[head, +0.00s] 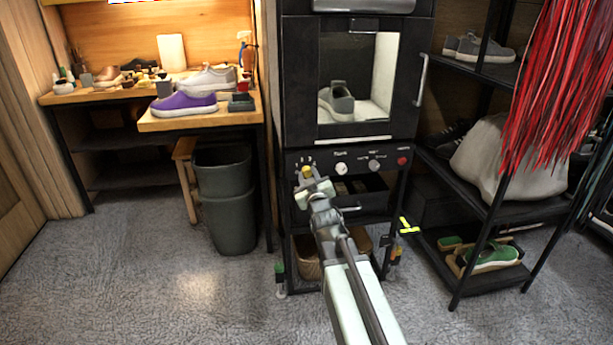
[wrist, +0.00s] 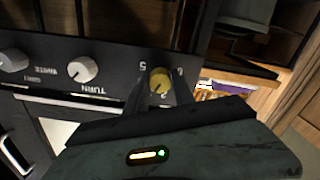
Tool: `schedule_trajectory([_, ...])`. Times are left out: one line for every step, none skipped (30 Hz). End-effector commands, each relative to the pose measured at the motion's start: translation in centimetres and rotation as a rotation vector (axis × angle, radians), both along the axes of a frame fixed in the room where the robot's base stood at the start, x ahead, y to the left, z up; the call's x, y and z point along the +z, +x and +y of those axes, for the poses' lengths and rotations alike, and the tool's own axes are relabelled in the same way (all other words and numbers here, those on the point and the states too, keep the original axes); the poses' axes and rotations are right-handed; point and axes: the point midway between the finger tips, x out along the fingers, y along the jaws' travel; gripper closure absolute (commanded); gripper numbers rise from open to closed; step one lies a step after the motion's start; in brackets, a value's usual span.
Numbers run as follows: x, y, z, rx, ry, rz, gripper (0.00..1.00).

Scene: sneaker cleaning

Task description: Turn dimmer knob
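A yellow knob (head: 307,170) with number marks around it sits at the left end of the black control panel (head: 325,156) of the tall cabinet. I take it to be the dimmer knob, but its label cannot be read. My gripper (head: 309,178) is right in front of it. In the wrist view, which is turned over, the yellow knob (wrist: 160,80) shows between the two dark fingers of my gripper (wrist: 160,91). The fingers are apart, one on each side of the knob. Whether they touch it is not clear.
A white knob (head: 341,168), a grey knob (head: 374,165) and a red button (head: 402,161) share the panel. A lit chamber holding a shoe (head: 337,101) is above. A workbench with a purple shoe (head: 184,104) stands left, a shelf rack right. The floor in front is clear.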

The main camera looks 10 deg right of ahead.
Motion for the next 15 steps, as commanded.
schedule_trajectory([0.12, 0.01, -0.05, -0.001, 0.000, -0.004, 1.00])
schedule_trajectory([0.13, 0.01, 0.90, 0.011, 0.007, -0.004, 1.00])
schedule_trajectory([0.14, 0.01, 0.56, 0.007, 0.002, -0.005, 1.00])
schedule_trajectory([0.14, 0.00, 0.50, 0.006, 0.003, -0.005, 1.00])
schedule_trajectory([0.16, 0.00, 0.49, 0.006, 0.004, -0.005, 1.00])
schedule_trajectory([0.17, 0.00, 0.49, 0.006, 0.008, -0.005, 1.00])
schedule_trajectory([0.17, 0.00, 0.49, 0.006, 0.012, -0.005, 1.00])
schedule_trajectory([0.18, 0.00, 0.49, 0.007, 0.017, -0.006, 1.00])
schedule_trajectory([0.18, 0.00, 0.51, 0.007, 0.027, -0.006, 1.00])
schedule_trajectory([0.19, 0.00, 0.51, 0.007, 0.036, -0.006, 1.00])
schedule_trajectory([0.20, 0.00, 0.51, 0.007, 0.048, -0.006, 1.00])
schedule_trajectory([0.21, 0.00, 0.52, 0.006, 0.067, -0.006, 1.00])
schedule_trajectory([0.21, 0.00, 0.52, 0.007, 0.082, -0.007, 1.00])
schedule_trajectory([0.22, 0.00, 0.52, 0.007, 0.100, -0.008, 1.00])
schedule_trajectory([0.23, 0.00, 0.52, 0.007, 0.124, -0.008, 1.00])
